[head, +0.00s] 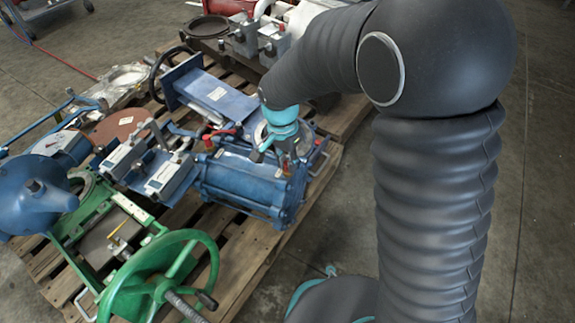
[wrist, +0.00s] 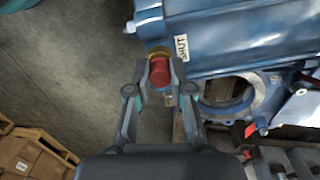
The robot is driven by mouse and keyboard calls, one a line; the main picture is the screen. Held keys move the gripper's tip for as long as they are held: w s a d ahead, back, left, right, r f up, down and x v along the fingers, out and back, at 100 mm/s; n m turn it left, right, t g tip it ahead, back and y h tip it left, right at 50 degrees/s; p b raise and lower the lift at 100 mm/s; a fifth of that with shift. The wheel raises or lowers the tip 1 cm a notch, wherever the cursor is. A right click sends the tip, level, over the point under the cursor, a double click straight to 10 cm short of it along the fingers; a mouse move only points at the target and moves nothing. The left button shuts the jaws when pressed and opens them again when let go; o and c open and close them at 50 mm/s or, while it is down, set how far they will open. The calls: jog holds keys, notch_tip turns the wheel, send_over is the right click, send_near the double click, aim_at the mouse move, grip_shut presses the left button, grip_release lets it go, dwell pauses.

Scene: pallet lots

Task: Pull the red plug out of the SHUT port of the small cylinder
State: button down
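The small cylinder (head: 240,180) is a blue ribbed body on the pallet in the head view; its blue side also fills the top right of the wrist view (wrist: 240,38). A white label reading SHUT (wrist: 181,47) is on it. The red plug (wrist: 159,73) sits in front of a brass-coloured ring (wrist: 158,52) beside that label. My gripper (wrist: 159,78) has one finger on each side of the plug and appears shut on it. In the head view my gripper (head: 276,152) points down over the cylinder, and the plug is hidden.
The wooden pallet (head: 240,265) is crowded. A green valve with a handwheel (head: 165,270) is in front, grey boxes (head: 150,165) are left of the cylinder, and a blue plate (head: 215,95) is behind. Bare concrete floor (head: 540,200) lies to the right.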

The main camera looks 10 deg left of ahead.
aim_at(285, 162)
jog(key=shift+r, duration=0.1)
dwell(0.3)
jog(key=shift+a+r+p, duration=0.15)
jog(key=shift+r+p, duration=1)
jog(key=shift+r, duration=0.35)
jog(key=shift+a+r+p, duration=0.1)
jog(key=shift+r+p, duration=1)
jog(key=shift+r, duration=0.35)
jog(key=shift+w, duration=0.1)
